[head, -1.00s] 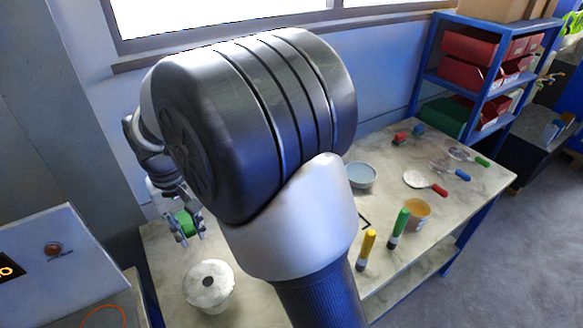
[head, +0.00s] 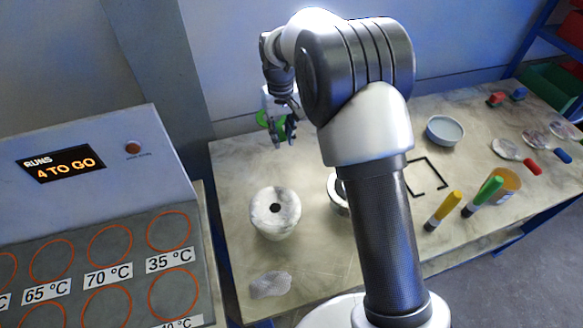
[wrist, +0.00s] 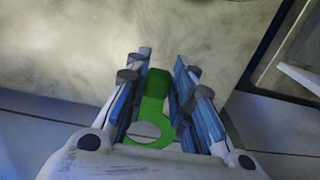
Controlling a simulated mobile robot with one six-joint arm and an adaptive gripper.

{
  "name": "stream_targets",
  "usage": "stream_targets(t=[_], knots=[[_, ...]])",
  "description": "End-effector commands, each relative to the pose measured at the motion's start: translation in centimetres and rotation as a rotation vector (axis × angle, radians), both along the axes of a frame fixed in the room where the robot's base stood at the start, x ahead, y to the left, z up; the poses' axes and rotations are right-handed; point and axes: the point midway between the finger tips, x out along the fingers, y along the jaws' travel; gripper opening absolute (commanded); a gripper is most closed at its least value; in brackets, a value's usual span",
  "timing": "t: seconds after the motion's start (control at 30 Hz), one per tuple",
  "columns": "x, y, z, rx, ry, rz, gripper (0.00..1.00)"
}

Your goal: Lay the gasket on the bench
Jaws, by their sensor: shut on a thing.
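The gasket is a flat green piece with a ring and a tab. In the wrist view the gasket (wrist: 153,95) sits between the two fingers of my gripper (wrist: 160,72), which is shut on it. In the head view my gripper (head: 286,133) is near the back left of the bench (head: 235,185), and a bit of the green gasket (head: 263,119) shows beside it. The gasket appears to be above the bench top; its exact height is hard to tell. Part of the gasket is hidden by the fingers.
A white vessel (head: 275,226) with a dark hole stands in front of my gripper, with a pale mesh piece (head: 270,285) nearer. A grey bowl (head: 445,131), a black square outline (head: 428,191) and several handled tools lie to the right. A panel (head: 95,235) with marked circles is at left.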

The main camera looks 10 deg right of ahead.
Motion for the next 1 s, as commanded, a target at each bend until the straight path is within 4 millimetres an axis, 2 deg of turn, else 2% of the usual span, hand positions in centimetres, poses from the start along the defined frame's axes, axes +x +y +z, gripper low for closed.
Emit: stream_targets(t=[0.03,0.2,0.4,0.67,0.9,1.0], knots=[[-0.1,0.0,-1.9,-0.001,0.004,0.000,0.00],[-0.1,0.0,-6.5,-0.001,0.004,-0.001,0.00],[-0.1,0.0,-10.4,0.000,0.002,-0.001,0.00],[0.0,0.0,-12.3,0.000,0.000,-0.001,0.00],[0.0,0.0,-15.7,0.000,0.001,-0.001,0.00],[0.0,0.0,-15.7,0.000,-0.002,-0.001,0.00]])
